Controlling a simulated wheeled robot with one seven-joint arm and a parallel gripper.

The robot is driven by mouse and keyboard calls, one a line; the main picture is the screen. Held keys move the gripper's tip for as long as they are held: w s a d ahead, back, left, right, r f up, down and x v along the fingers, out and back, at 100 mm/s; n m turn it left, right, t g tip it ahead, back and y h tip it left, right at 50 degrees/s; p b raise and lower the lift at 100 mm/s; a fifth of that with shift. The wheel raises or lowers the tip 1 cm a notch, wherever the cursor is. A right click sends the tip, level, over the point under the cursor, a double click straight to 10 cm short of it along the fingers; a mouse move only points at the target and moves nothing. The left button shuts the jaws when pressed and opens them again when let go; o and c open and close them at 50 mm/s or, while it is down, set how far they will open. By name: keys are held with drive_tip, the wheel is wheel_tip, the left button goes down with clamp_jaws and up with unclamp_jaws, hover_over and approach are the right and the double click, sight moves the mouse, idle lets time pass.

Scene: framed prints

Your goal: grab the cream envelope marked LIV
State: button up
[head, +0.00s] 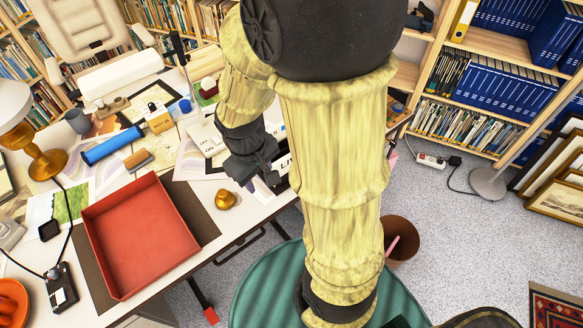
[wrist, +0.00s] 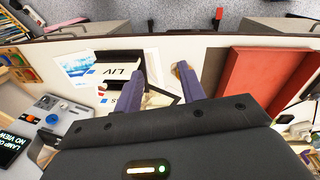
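A pale card or envelope lettered LIV (wrist: 122,72) lies near the table edge in the wrist view, its letters upside down, with black along its far side. The left finger is close beside its right end; I cannot tell whether they touch. In the head view it is partly hidden behind my arm, with only the start of its lettering (head: 284,163) showing. A second black-and-white piece lies just below it in the wrist view, mostly covered by the left finger. My gripper (wrist: 162,70) is open, its two purple fingers apart with nothing visibly held. It also shows in the head view (head: 262,174).
A red tray (head: 140,236) stands on the table's near part, with a small brass object (head: 225,199) to its right. A blue cylinder (head: 112,146), lamp (head: 45,163) and papers crowd the rest. Bookshelves stand behind and right; a brown bin (head: 402,240) stands on the floor.

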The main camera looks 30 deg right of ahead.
wheel_tip(320, 180, down, 9)
drive_tip(key=w+n+g+h+b, duration=0.25)
drive_tip(key=n+h+b, duration=0.25)
drive_tip(key=n, duration=0.3)
drive_tip(key=w+a+f+n+t+h+b, duration=0.2)
drive_tip(key=w+a+n+t+h+b, duration=0.1)
drive_tip(key=w+n+h, duration=0.4)
drive_tip(key=shift+w+f+n+t+b, duration=0.15)
drive_tip(key=shift+n+t+b, duration=0.25)
drive_tip(key=shift+n+t, duration=0.15)
drive_tip(key=x, duration=1.2)
drive_tip(key=shift+d+b, duration=0.2)
drive_tip(key=shift+b, duration=0.2)
drive_tip(key=x, duration=0.5)
drive_tip(key=shift+d+r, duration=0.15)
drive_tip(key=shift+r, duration=0.05)
